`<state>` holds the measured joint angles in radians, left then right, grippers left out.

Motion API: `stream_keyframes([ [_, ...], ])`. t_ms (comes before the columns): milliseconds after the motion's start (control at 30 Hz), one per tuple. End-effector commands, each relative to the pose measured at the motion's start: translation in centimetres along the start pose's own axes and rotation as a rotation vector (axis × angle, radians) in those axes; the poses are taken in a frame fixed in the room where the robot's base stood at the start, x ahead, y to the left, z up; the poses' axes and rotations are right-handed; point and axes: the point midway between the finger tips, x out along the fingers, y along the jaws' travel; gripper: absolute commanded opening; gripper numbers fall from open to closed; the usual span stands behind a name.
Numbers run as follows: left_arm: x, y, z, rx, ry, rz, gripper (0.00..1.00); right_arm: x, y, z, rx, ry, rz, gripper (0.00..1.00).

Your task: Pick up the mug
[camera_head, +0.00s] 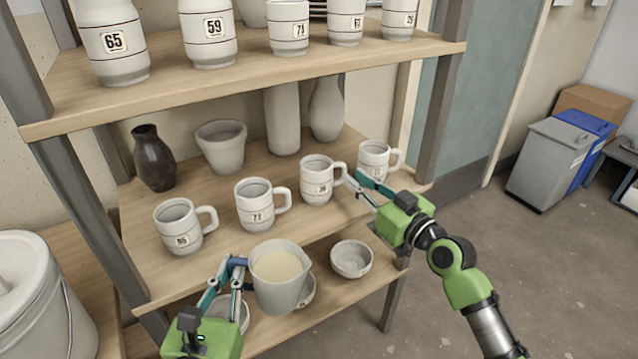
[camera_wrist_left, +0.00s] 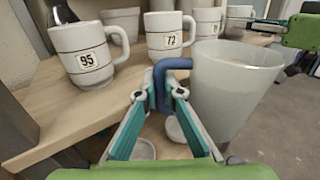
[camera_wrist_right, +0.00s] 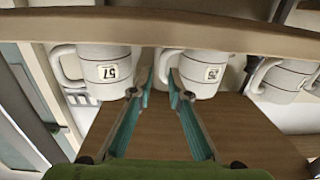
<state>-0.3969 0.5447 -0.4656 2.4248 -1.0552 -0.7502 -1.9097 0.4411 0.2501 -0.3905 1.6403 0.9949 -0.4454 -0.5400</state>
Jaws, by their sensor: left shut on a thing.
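Several white numbered mugs stand upright in a row on the middle shelf: 95 (camera_head: 179,226), 72 (camera_head: 257,205), a third (camera_head: 317,180) with a small unclear label, and 57 (camera_wrist_right: 104,72) at the right end (camera_head: 373,158). My left gripper (camera_head: 236,266) is shut on the blue handle of a pale jug (camera_head: 280,285) of cream liquid, held upright in front of the shelf; the handle shows in the left wrist view (camera_wrist_left: 160,80). My right gripper (camera_head: 358,182) is open, its fingertips apart on either side of the third mug's handle (camera_wrist_right: 164,68). I cannot tell whether they touch it.
A dark vase (camera_head: 153,160), a pale pot (camera_head: 222,147) and tall vases (camera_head: 282,118) stand behind the mugs. The upper shelf (camera_head: 290,70) is close overhead. Bowls (camera_head: 351,260) sit on the lower shelf. A lidded bucket (camera_head: 30,300) stands at the left.

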Motion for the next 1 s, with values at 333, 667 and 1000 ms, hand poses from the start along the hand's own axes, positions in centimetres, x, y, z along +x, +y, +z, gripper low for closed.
stream_keyframes([
  [333,0.0,0.0,-0.3,-0.002,-0.005,-0.001,0.00,3.6,-0.4,0.6,0.002,0.002,0.000,0.17],
  [667,0.0,0.0,-0.4,-0.002,-0.005,-0.001,0.00,5.3,-0.3,0.6,0.001,0.000,0.001,0.17],
  [1000,0.0,0.0,-0.4,-0.002,-0.006,-0.001,0.00,5.3,-0.3,0.6,0.001,0.000,0.001,0.00],
])
